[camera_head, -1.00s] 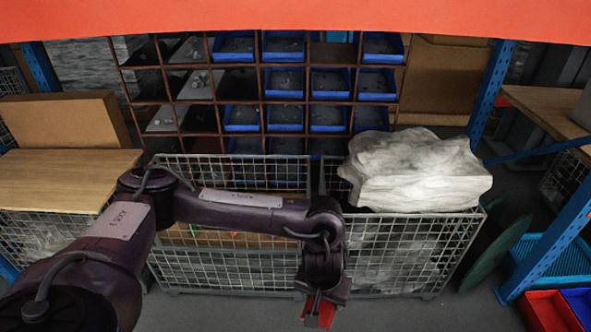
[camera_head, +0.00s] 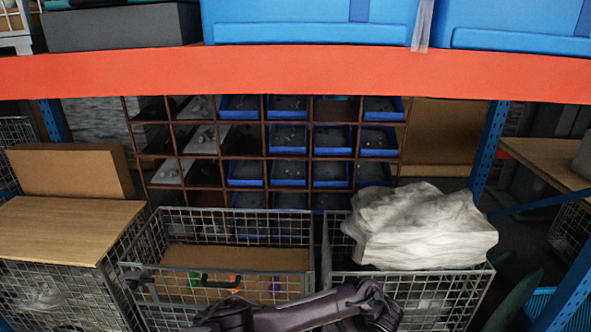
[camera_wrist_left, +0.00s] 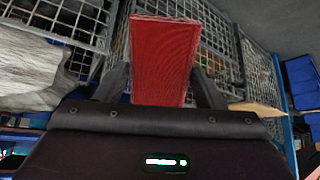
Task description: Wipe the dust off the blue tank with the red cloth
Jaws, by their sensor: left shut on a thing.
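In the left wrist view my left gripper (camera_wrist_left: 160,92) is shut on the red cloth (camera_wrist_left: 163,50), which stands out beyond the fingers as a flat folded block. In the head view only my left arm shows at the bottom edge; its gripper and the cloth are out of that view. Two large blue containers stand on the orange-edged shelf at the top, one in the middle (camera_head: 305,22) and one at the right (camera_head: 515,28). Both are cut off by the frame, so I cannot tell which is the blue tank or see dust. My right gripper is not in view.
The orange shelf beam (camera_head: 300,75) crosses the view. Below stand a rack with small blue bins (camera_head: 288,170), wire mesh cages (camera_head: 155,240), a crumpled white bundle (camera_head: 425,230) and a wooden board (camera_head: 60,225). A grey box (camera_head: 120,28) is on the upper shelf.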

